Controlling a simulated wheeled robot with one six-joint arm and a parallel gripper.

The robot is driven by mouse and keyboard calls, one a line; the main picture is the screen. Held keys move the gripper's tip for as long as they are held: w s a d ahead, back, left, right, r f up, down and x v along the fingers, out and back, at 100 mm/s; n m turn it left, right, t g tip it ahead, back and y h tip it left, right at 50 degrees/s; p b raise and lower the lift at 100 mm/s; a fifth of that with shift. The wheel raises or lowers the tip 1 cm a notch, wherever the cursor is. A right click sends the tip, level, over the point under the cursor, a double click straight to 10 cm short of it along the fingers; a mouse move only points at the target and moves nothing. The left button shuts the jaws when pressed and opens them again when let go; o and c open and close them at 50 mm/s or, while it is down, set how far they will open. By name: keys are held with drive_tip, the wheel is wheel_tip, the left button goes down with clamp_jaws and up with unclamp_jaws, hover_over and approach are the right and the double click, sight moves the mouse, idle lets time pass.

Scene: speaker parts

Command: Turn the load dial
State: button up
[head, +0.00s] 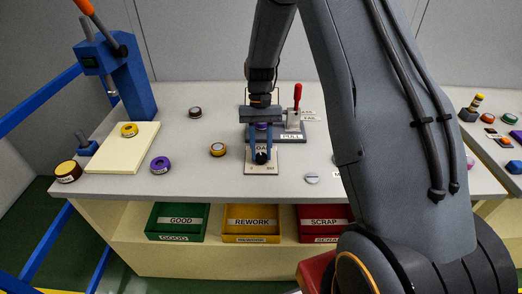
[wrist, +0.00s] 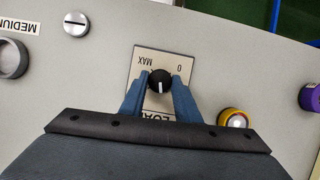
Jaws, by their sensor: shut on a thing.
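The load dial (wrist: 160,80) is a black round knob with a white pointer line, on a pale plate (wrist: 149,54) marked MAX and 0. In the wrist view the pointer line points down the picture, toward my gripper's body. The plate's other lettering is partly hidden by my gripper. My gripper (wrist: 159,86) has one blue finger on each side of the knob and is shut on it. In the head view, my gripper (head: 261,153) points down onto the dial (head: 261,158), and its plate (head: 261,170) lies flat on the bench.
A yellow-ringed part (head: 218,150) and a purple one (head: 160,165) lie to the left. A slotted grey disc (head: 312,178) lies to the right. Bins (head: 252,222) sit below.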

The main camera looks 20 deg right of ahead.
drive_tip(key=o, duration=1)
drive_tip(key=shift+o, duration=0.2)
drive_tip(key=b+v, duration=0.2)
drive_tip(key=v, duration=0.5)
drive_tip(key=shift+r, duration=0.35)
drive_tip(key=shift+w, duration=0.1)
drive_tip(key=s+r+n+t, duration=0.1)
drive_tip(key=s+t, duration=0.1)
drive_tip(key=s, duration=0.8)
drive_tip(key=s+r+n+t+h, duration=0.1)
drive_tip(key=s+n+t, duration=0.1)
drive_tip(key=s, duration=0.8)
drive_tip(key=shift+s+a+t, duration=0.4)
drive_tip(key=shift+a+t, duration=0.05)
drive_tip(key=shift+t, duration=0.15)
idle(1.0)
